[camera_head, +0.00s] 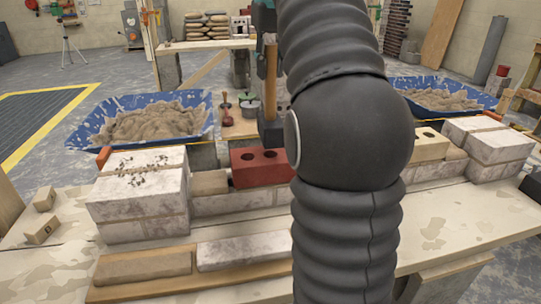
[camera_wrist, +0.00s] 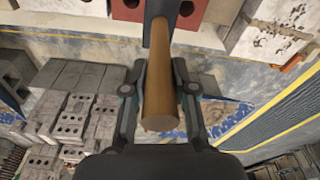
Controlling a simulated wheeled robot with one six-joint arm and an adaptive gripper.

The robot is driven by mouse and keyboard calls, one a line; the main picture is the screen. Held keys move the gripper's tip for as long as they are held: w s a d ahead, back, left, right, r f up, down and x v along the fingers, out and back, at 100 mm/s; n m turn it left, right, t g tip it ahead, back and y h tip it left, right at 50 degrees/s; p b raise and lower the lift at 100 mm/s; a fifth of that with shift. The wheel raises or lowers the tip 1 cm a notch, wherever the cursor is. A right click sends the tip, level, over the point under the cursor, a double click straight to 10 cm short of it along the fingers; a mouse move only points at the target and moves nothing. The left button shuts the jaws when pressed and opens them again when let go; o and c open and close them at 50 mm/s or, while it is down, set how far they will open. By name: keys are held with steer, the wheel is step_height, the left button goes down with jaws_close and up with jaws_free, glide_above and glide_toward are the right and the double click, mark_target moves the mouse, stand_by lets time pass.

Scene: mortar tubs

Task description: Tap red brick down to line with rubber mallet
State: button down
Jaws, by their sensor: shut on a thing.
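The red brick (camera_head: 243,171) with round holes lies on the low white course of a wall, its right part hidden by my arm. In the wrist view the red brick (camera_wrist: 122,13) is at the top, partly behind the mallet head. My gripper (camera_wrist: 160,88) is shut on the wooden handle of the rubber mallet (camera_wrist: 159,100). In the head view the mallet's black head (camera_head: 271,133) hangs over or just behind the brick; I cannot tell whether they touch. Orange line blocks sit at the left (camera_head: 103,157) and right (camera_head: 419,123) wall ends; the string is hard to make out.
Blue mortar tubs stand behind on the left (camera_head: 141,119) and right (camera_head: 438,96). Loose bricks lie on a plank (camera_head: 190,291) in front.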

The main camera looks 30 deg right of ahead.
mark_target(270, 88)
steer(key=shift+f+b, duration=1.55)
steer(key=shift+f, duration=0.85)
step_height(270, 88, up, 4)
steer(key=p, duration=0.4)
steer(key=shift+f, duration=0.25)
steer(key=shift+r+b, duration=0.45)
steer(key=shift+r, duration=0.1)
steer(key=shift+f, duration=0.3)
